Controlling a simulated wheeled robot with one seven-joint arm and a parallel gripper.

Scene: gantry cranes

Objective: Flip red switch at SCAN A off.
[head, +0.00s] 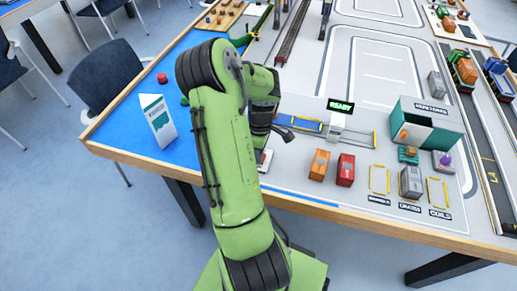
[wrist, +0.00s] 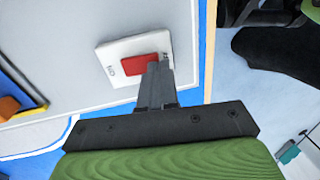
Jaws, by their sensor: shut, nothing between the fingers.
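A red switch (wrist: 132,66) sits on a white plate (wrist: 107,52) on the grey board in the wrist view. Small dark lettering on the plate is too small to read surely. My gripper (wrist: 157,68) is shut and empty, its fingertips overlapping the right edge of the red switch in the picture. I cannot tell whether they touch it. In the head view part of a white plate (head: 264,158) shows beside my green arm.
A green READY sign (head: 340,106) stands above a blue conveyor (head: 305,124). An orange container (head: 319,165) and a red container (head: 346,170) stand right of my arm. A white and green folded card (head: 158,120) stands on the blue area at left. The wooden table edge (head: 300,199) is near.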

